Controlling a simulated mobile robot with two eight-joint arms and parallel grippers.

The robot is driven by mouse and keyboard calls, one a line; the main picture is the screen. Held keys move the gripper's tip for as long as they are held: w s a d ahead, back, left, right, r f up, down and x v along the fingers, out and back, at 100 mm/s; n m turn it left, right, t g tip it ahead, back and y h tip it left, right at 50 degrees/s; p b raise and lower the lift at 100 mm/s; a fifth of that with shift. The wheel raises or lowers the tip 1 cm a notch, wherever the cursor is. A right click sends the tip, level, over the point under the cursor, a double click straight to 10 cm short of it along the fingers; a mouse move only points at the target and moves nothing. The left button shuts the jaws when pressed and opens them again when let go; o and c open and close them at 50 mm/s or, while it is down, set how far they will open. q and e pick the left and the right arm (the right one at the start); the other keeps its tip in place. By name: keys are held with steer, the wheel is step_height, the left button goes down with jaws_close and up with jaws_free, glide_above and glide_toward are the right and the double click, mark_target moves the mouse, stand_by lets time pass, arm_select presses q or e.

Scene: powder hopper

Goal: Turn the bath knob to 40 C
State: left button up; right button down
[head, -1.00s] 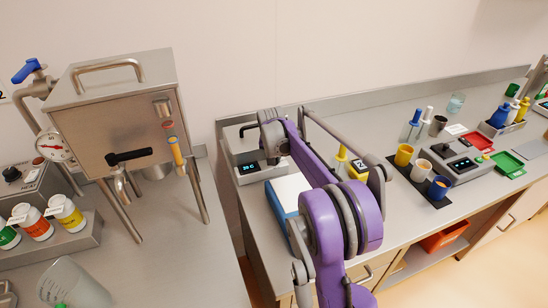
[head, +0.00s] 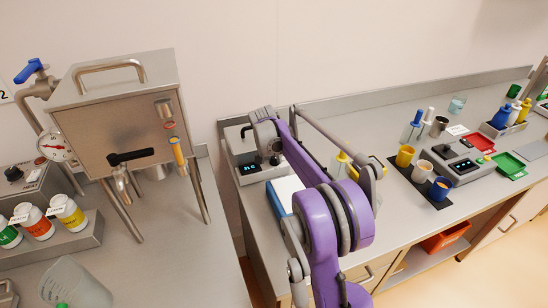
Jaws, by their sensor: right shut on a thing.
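The bath unit (head: 246,176) is a grey box with a lit digital display (head: 249,168), at the left end of the right-hand counter. The digits are too small to read surely. My right gripper (head: 274,158) points down at the right side of the bath's front panel, beside the display. It is shut on the bath knob, a dark small part mostly hidden by the gripper and purple arm. The knob's pointer and scale cannot be made out. My left gripper is not in view.
A steel hopper (head: 115,115) stands on the left counter. Cups (head: 405,156) and a scale (head: 466,166) stand farther right.

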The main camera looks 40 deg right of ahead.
steer(key=c, duration=0.9)
jaws_free()
steer(key=shift+o, duration=0.2)
